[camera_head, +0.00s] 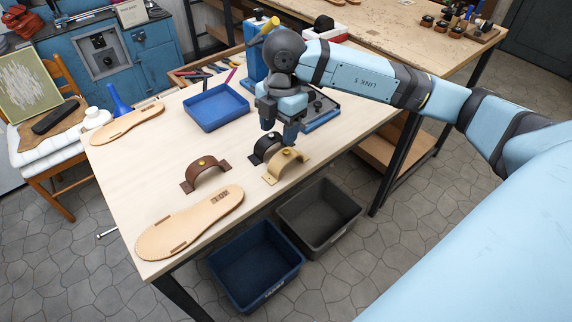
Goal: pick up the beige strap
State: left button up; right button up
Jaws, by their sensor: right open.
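The beige strap (286,163) is an arched band with a small gold stud on top. It stands near the right edge of the wooden table (150,190). A black strap (265,146) stands just behind it, and a brown strap (205,172) stands to its left. My right gripper (280,133) points down above and just behind the beige strap, near the black one. It is open, and I see nothing held in it. Whether its fingers touch a strap is hard to tell. My left gripper is not in view.
A tan sole (190,222) lies at the table's front and another sole (127,124) at the back left. A blue tray (216,107) sits behind the straps. A blue bin (255,265) and a grey bin (319,217) stand beside the table, lower down.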

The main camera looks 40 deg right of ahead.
aim_at(286, 152)
jog(key=shift+w+d+r+m+h, duration=0.15)
jog(key=shift+d+m+h, duration=0.2)
jog(key=shift+d, duration=0.3)
jog(key=shift+w+d+f+m+h, duration=0.15)
jog(key=shift+d+m+h, duration=0.15)
jog(key=shift+d, duration=0.3)
jog(key=f, duration=0.6)
jog(key=f+p, duration=0.1)
jog(key=f, duration=0.6)
jog(key=shift+w, duration=0.2)
jog(key=shift+r, duration=0.1)
jog(key=c, duration=0.7)
